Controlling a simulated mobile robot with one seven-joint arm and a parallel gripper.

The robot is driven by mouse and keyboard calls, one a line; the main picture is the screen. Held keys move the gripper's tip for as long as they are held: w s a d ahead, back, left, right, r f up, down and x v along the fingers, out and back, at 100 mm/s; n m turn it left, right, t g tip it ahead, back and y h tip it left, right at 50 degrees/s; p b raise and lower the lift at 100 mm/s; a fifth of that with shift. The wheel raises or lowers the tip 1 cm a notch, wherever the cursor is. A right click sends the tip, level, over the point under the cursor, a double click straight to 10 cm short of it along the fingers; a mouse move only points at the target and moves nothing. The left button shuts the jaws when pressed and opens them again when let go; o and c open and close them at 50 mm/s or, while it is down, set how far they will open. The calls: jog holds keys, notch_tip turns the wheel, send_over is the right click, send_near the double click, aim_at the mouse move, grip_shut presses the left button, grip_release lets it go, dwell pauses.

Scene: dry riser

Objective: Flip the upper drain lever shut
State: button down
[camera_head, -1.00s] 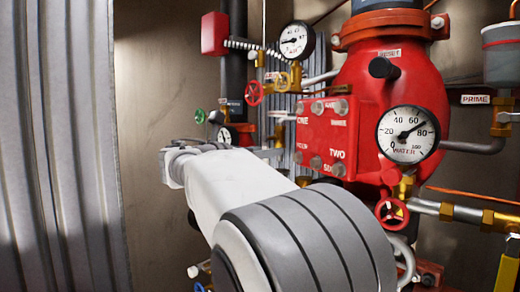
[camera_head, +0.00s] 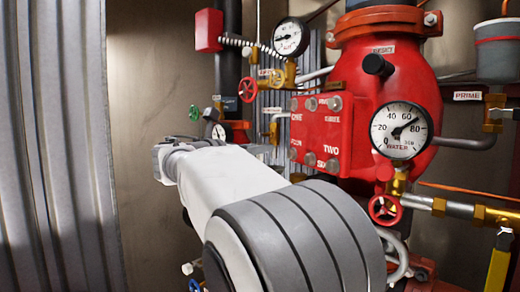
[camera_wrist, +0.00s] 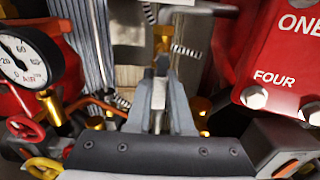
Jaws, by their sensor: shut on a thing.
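My gripper (camera_wrist: 160,100) shows in the wrist view, its two grey fingers closed around a narrow pale metal piece (camera_wrist: 158,94). This piece looks like a lever handle, but the fingers hide most of it. I cannot tell for certain that it is the upper drain lever, nor at what angle it stands. In the head view my pale arm reaches away to the left of the red valve body (camera_head: 413,72), and the arm hides the gripper and whatever it holds.
A red plate (camera_head: 322,137) stands close right of my arm; it also shows in the wrist view (camera_wrist: 290,50). An air gauge (camera_wrist: 25,58) and a red handwheel (camera_wrist: 25,128) are at the wrist view's left. A corrugated panel (camera_head: 55,150) fills the head view's left.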

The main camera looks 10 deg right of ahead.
jog(key=shift+w+a+r+m+b, duration=0.4)
jog(key=shift+m+b, duration=0.6)
jog(key=shift+m, duration=1.95)
jog(key=shift+w+a+r+m+b, duration=0.15)
jog(key=shift+w+r+m+b, duration=0.6)
jog(key=shift+m, duration=2.15)
jog(key=shift+a+r+m+b, duration=0.3)
jog(key=shift+m+b, duration=0.95)
jog(key=shift+m, duration=1.7)
jog(key=c, duration=0.8)
grip_release()
jog(key=b+v, duration=0.2)
jog(key=v, duration=1.5)
jog(key=shift+s+a, duration=0.15)
